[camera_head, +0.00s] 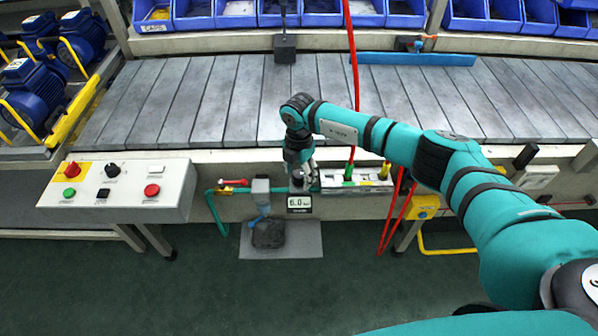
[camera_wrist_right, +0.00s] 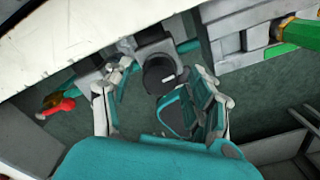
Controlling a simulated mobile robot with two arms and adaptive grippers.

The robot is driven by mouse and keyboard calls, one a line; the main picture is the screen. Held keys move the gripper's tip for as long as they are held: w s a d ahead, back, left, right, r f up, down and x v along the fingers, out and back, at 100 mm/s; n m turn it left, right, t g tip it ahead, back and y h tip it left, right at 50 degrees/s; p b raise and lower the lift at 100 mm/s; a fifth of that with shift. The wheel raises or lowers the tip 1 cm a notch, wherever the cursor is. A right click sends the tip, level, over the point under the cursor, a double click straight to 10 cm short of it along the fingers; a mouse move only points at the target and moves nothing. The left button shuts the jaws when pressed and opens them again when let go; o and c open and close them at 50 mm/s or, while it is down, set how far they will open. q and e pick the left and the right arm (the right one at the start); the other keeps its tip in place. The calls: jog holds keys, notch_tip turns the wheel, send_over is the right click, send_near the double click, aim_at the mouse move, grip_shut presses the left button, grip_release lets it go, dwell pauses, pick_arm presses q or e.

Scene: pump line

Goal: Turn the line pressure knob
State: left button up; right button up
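The line pressure knob is a short black round knob with a white mark (camera_wrist_right: 159,74). It sits on the pipe unit under the conveyor edge, above a small display (camera_head: 300,203) that appears to read 6.0. In the head view it is mostly hidden by my right gripper (camera_head: 301,168), which points down just above the unit. In the wrist view my right gripper (camera_wrist_right: 155,90) has its fingers spread wide, one to each side of the knob, with a visible gap to it. My left gripper is not in view.
A control box (camera_head: 120,190) with buttons stands left. A red-handled valve (camera_head: 233,183) sits left of the knob, and a manifold with green and yellow fittings (camera_head: 356,180) right. A red hose (camera_head: 353,70) hangs close to my right arm. The slatted conveyor (camera_head: 200,100) lies behind.

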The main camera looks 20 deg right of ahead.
aim_at(299, 174)
jog(key=shift+r, duration=0.1)
notch_tip(299, 174, up, 12)
dwell(0.5)
